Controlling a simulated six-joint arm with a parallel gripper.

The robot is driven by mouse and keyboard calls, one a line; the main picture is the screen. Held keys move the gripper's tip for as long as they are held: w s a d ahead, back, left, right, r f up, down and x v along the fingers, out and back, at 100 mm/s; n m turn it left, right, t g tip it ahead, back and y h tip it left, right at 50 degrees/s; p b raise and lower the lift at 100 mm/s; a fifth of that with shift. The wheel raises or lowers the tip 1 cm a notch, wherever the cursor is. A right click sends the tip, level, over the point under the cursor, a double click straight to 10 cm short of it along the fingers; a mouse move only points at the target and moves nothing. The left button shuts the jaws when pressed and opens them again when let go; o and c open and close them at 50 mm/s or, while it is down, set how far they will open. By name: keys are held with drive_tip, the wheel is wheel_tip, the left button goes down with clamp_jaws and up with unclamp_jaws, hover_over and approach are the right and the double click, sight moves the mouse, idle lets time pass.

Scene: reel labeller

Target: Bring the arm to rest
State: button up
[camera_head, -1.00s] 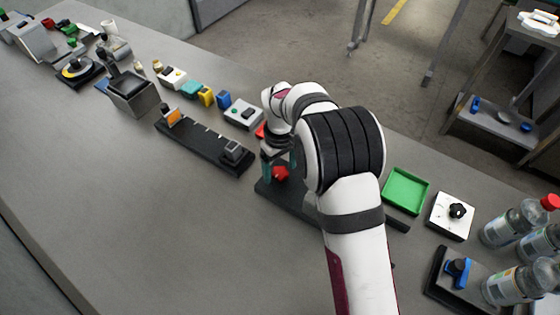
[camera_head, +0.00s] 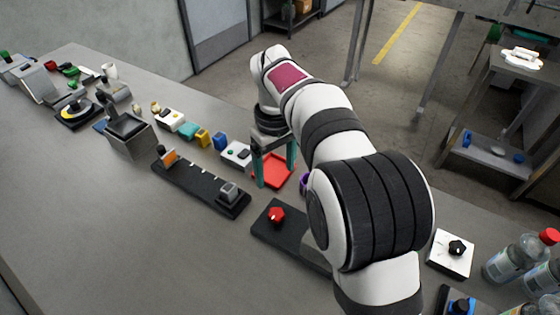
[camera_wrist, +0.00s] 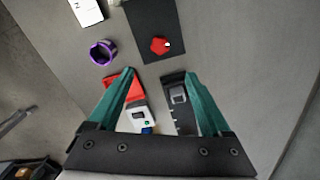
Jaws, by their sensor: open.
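My gripper (camera_head: 274,180) hangs in the air with its two teal fingers apart and nothing between them. In the head view it overlaps the red tray (camera_head: 272,171). In the wrist view the open fingers (camera_wrist: 160,80) point toward the bench, with bare grey bench between their tips. The red star-shaped knob (camera_head: 277,215) stands on its dark base plate (camera_head: 268,231), apart from the gripper. The knob also shows in the wrist view (camera_wrist: 159,45), beyond the fingertips. My arm hides the right part of the base plate in the head view.
A dark rail (camera_head: 200,188) with a grey block and a white button box (camera_head: 236,155) lie left of the gripper. A purple ring (camera_wrist: 103,53) is close by. A white box with a black knob (camera_head: 450,254) and bottles (camera_head: 525,253) stand right. The bench front is clear.

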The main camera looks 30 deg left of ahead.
drive_tip(key=s+d+r+m, duration=0.2)
drive_tip(key=s+d+m, duration=0.15)
drive_tip(key=d, duration=0.45)
drive_tip(key=s+d+r+m+y, duration=0.1)
drive_tip(key=s+d+r+m, duration=0.15)
drive_tip(key=d+m, duration=0.45)
drive_tip(key=s+d+r+m, duration=0.1)
drive_tip(key=s+d+m, duration=0.15)
drive_tip(key=d, duration=0.75)
drive_tip(key=s+d+f+m, duration=0.2)
drive_tip(key=s+d+m, duration=0.1)
drive_tip(key=s, duration=0.3)
drive_tip(key=s+d+f+m, duration=0.2)
drive_tip(key=s+d+m, duration=0.1)
drive_tip(key=s, duration=0.3)
drive_tip(key=shift+f+y, duration=0.2)
drive_tip(key=shift+y, duration=0.2)
